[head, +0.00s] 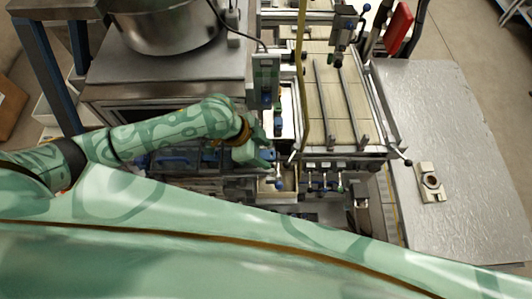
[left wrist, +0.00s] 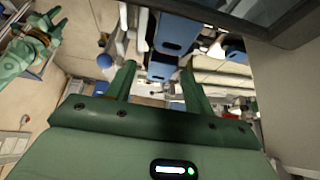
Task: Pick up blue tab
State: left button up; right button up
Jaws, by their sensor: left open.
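My left gripper (head: 266,145) is at the front of the machine, among its small fittings. In the left wrist view its two green fingers (left wrist: 158,64) are apart, with nothing seen held between them. A blue tab-like block (left wrist: 160,71) shows just beyond and between the fingertips, and a larger blue block (left wrist: 176,34) is above it in the picture. I cannot tell which of them is the blue tab, or whether a finger touches either. In the head view the arm and gripper hide much of this area.
A steel bowl (head: 160,25) stands on a metal cabinet (head: 135,75) at the left. Rails and a conveyor (head: 335,100) lie right of the gripper. A mostly bare metal table (head: 440,120) at the right holds a small beige fixture (head: 430,182). A green arm part (left wrist: 38,45) shows in the wrist view.

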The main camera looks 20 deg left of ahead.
pick_arm(q)
jog(key=shift+f, duration=0.1)
jog(key=c, duration=1)
jog(key=shift+c, duration=0.2)
